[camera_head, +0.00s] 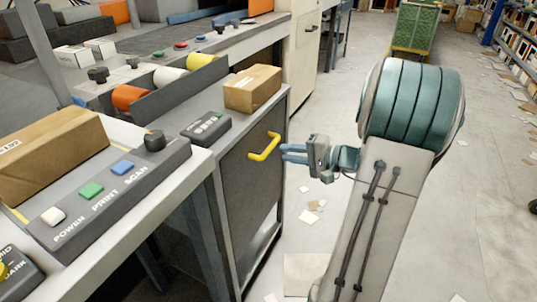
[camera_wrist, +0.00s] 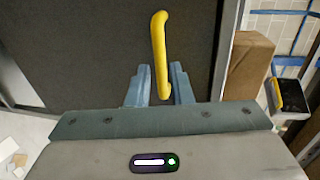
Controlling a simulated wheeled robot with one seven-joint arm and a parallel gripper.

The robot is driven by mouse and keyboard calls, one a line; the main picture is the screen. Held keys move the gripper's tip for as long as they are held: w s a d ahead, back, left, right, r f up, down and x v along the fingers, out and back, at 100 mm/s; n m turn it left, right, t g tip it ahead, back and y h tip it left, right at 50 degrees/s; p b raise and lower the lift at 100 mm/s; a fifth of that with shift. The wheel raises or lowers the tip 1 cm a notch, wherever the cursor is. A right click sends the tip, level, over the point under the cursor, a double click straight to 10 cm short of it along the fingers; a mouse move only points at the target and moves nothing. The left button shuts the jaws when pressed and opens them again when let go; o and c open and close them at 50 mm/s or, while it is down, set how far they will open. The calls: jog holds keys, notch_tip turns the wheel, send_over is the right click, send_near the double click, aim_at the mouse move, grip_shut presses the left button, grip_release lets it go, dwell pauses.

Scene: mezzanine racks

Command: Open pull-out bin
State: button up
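The pull-out bin has a dark front panel (camera_head: 250,185) in a light grey frame, and it looks shut. A yellow bar handle (camera_head: 265,147) stands out from the upper part of this panel. My gripper (camera_head: 283,153) is just right of the handle in the head view, with its blue fingers pointing at it. In the wrist view the yellow handle (camera_wrist: 160,50) runs up from between the two fingers of my gripper (camera_wrist: 160,82). The fingers are open, with a gap on each side of the handle. I cannot tell how far the fingertips reach past the bar.
A cardboard box (camera_head: 253,88) and a dark keypad (camera_head: 206,127) sit on top of the bin's cabinet. A bench with a button panel (camera_head: 100,190) stands at the left. The floor (camera_head: 310,235) right of the cabinet is open, with scattered paper scraps.

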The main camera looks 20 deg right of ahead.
aim_at(270, 151)
jog(key=b+x, duration=0.1)
jog(key=x, duration=0.6)
jog(key=shift+w, duration=0.1)
grip_shut()
